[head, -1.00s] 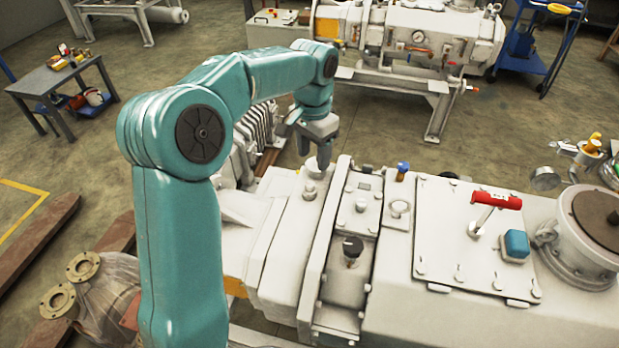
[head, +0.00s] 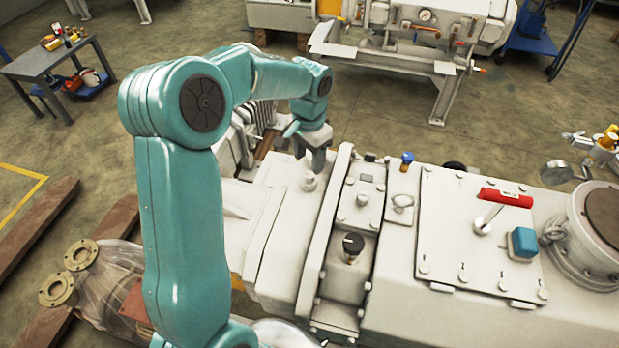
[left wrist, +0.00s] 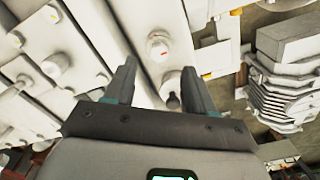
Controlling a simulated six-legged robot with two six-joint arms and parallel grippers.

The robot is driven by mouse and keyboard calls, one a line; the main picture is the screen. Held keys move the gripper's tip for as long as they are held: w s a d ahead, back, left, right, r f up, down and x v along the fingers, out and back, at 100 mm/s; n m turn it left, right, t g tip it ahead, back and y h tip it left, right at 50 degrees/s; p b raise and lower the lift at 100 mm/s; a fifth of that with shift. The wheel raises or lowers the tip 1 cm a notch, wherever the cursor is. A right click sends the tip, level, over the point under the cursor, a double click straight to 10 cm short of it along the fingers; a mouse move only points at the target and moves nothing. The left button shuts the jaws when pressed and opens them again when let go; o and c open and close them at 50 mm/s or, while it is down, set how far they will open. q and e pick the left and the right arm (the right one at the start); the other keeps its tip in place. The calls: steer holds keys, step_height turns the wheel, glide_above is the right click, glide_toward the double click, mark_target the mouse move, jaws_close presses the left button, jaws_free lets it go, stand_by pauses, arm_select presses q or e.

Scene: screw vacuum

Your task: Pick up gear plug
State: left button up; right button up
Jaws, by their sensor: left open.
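A pale round plug (head: 308,181), which looks like the gear plug, stands on the white gear housing just below my left gripper (head: 312,164). In the left wrist view my left gripper (left wrist: 157,72) is open, with its two dark fingers apart and nothing held. A small pale plug (left wrist: 171,84) with a dark end shows between the fingers, nearer the right one. A round white cap with a red mark (left wrist: 158,46) lies just beyond the fingertips. I cannot tell which of these two is the plug in the head view. My right gripper is not in view.
A raised flange with a black knob (head: 352,244) stands right of the plug. A cover plate with a red-handled lever (head: 505,198) lies further right. A finned unit (head: 240,140) is behind my arm. A small grey table (head: 60,65) stands far left.

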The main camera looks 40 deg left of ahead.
mark_target(310, 175)
arm_select(q)
step_height(310, 175, down, 6)
steer(key=shift+r+p, duration=0.1)
steer(key=shift+p, duration=0.25)
jaws_close()
